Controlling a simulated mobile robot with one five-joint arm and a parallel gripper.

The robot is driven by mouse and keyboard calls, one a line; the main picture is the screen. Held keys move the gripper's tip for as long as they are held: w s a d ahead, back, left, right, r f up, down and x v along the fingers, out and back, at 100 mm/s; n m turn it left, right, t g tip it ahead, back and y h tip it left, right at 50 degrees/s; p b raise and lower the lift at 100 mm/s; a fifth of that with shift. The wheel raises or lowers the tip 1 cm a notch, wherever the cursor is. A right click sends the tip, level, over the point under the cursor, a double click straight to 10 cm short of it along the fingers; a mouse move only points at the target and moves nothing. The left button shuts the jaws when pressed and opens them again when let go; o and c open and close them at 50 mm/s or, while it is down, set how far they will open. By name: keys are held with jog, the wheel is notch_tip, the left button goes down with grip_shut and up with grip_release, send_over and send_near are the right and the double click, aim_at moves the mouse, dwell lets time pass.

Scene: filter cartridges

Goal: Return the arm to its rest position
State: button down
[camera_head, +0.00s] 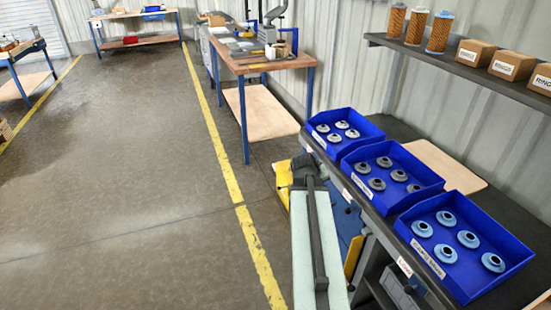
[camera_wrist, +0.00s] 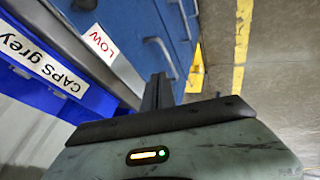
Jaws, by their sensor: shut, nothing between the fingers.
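My gripper (camera_wrist: 158,92) shows in the wrist view as dark fingers pressed together, with nothing between them. It points toward a blue cabinet front (camera_wrist: 178,35) and is apart from it. A blue bin labelled "CAPS grey" (camera_wrist: 70,90) lies to its left in that view. In the head view, my arm extends along the front of the workbench, below and left of the blue bins. I cannot clearly make out the fingertips there.
The bench holds a bin of pale caps (camera_head: 318,140), a bin of grey caps (camera_head: 425,178) and a bin of blue caps (camera_head: 500,270). A shelf (camera_head: 460,68) above carries filter cartridges (camera_head: 416,27) and boxes (camera_head: 512,66). A wooden-topped table (camera_head: 262,67) stands beyond. The floor at left is open.

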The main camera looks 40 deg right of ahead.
jog(key=w+a+r+n+t+y+p, duration=0.1)
jog(key=w+a+r+n+p, duration=0.3)
jog(key=a, duration=0.6)
jog(key=w+a+r+m+y+p, duration=0.1)
jog(key=w+a+p, duration=0.1)
jog(key=w+a, duration=0.5)
jog(key=w+a+r+n+t+y+p, duration=0.1)
jog(key=w+a+r+n+p, duration=0.15)
jog(key=a, duration=0.95)
jog(key=s+a+g+y+p, duration=0.1)
jog(key=s+a, duration=0.3)
jog(key=a, duration=0.5)
jog(key=s+a+f+g+y+p, duration=0.1)
jog(key=s+a+g+y, duration=0.1)
jog(key=a, duration=0.8)
jog(key=shift+s+m+g+y, duration=0.4)
jog(key=shift+s+g, duration=0.4)
jog(key=shift+s, duration=0.4)
jog(key=shift+d+f, duration=0.1)
